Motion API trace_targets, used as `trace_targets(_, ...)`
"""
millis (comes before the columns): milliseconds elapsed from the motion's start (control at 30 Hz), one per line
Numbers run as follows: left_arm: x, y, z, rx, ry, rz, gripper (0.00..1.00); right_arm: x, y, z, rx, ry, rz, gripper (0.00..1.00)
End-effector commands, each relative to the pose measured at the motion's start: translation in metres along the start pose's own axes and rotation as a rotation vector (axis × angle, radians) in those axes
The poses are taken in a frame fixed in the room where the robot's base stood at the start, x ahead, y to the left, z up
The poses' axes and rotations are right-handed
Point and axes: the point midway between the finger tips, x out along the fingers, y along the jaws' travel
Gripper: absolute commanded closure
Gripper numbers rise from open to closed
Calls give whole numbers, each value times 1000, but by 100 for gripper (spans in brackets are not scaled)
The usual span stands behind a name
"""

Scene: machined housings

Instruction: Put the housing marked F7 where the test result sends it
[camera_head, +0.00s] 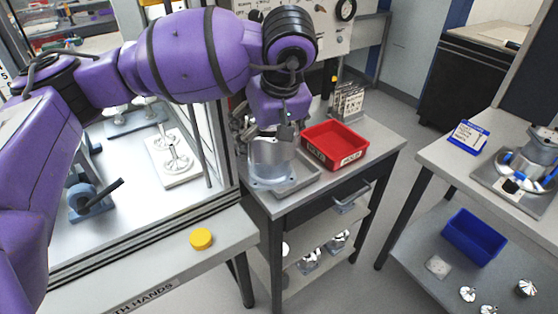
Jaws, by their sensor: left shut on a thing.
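My left gripper (268,132) reaches down from the purple arm and is shut on a silver metal housing (270,156). The housing is upright, with a round body and a flat flange. It is at a shallow grey metal tray (306,184) on the middle table; I cannot tell whether it touches the tray. No F7 mark can be read on it. A red bin (336,143) with labels on its front stands to the right of the gripper. My right gripper is not in view.
A glazed cabinet at the left holds a white plate with metal parts (174,160). A yellow round button (201,239) is on the front ledge. A blue bin (472,238) and several metal parts are on the right bench's lower shelf. A blue-edged sign (468,137) stands above.

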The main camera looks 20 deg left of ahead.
Motion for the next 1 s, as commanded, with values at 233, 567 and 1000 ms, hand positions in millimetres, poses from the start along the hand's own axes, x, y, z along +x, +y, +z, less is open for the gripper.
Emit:
trace_targets(233, 28, 26, -25, -14, 3, 0, 74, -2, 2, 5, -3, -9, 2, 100)
trace_targets(567, 84, 63, -54, -10, 2, 0, 74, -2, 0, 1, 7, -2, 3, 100)
trace_targets(1000, 124, 81, -63, -9, 5, 3, 74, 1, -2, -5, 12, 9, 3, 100)
